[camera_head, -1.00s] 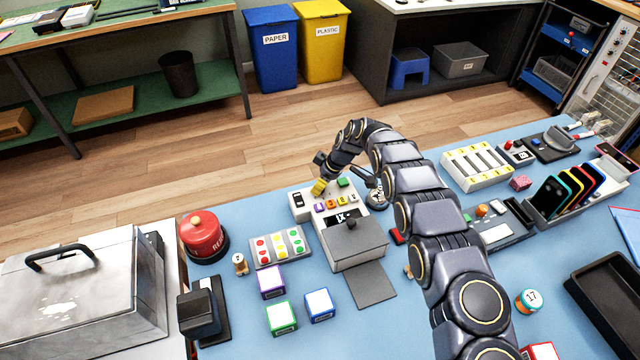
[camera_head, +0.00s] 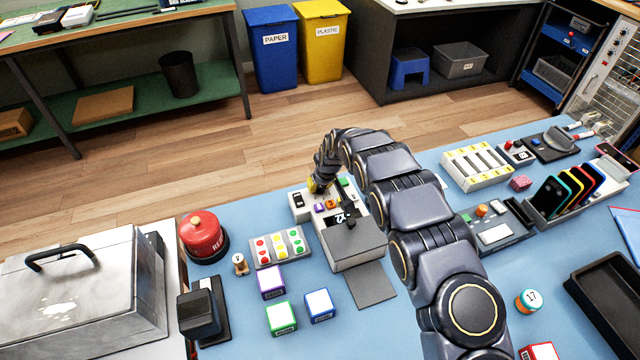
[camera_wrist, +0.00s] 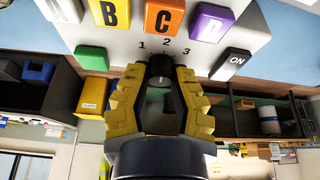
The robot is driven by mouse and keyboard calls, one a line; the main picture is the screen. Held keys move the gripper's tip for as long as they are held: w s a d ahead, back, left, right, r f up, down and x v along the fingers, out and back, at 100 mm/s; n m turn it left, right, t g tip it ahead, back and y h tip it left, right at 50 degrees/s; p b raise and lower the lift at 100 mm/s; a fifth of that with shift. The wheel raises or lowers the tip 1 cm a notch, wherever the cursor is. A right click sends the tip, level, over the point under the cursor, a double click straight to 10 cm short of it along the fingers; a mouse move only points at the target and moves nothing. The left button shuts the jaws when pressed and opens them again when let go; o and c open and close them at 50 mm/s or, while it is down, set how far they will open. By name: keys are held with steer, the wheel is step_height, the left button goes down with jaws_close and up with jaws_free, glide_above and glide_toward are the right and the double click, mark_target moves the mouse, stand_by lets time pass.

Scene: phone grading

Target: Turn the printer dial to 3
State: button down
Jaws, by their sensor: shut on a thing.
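The printer (camera_head: 352,256) is a grey and white box on the blue table. A row of lettered buttons lies along its panel, partly hidden by a dark shape in the head view. The black dial (camera_wrist: 162,67) shows in the wrist view beside the printed numbers 1, 2 and 3, with the 2 straight above it. I cannot make out its pointer clearly. My gripper (camera_wrist: 160,82) has its yellow fingers shut on the dial, one on each side. In the head view my gripper (camera_head: 316,185) is at the printer's far edge, and the dial is hidden there.
A phone rack (camera_head: 560,205) stands at right.

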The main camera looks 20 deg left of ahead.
steer(key=m+t+h, duration=0.1)
steer(key=m, duration=0.3)
steer(key=shift+f+m, duration=0.1)
steer(key=shift+m, duration=0.2)
steer(key=shift+s+m+h, duration=0.1)
steer(key=shift+m+h, duration=1.1)
steer(key=shift+m, duration=1.3)
steer(key=c, duration=0.8)
jaws_free()
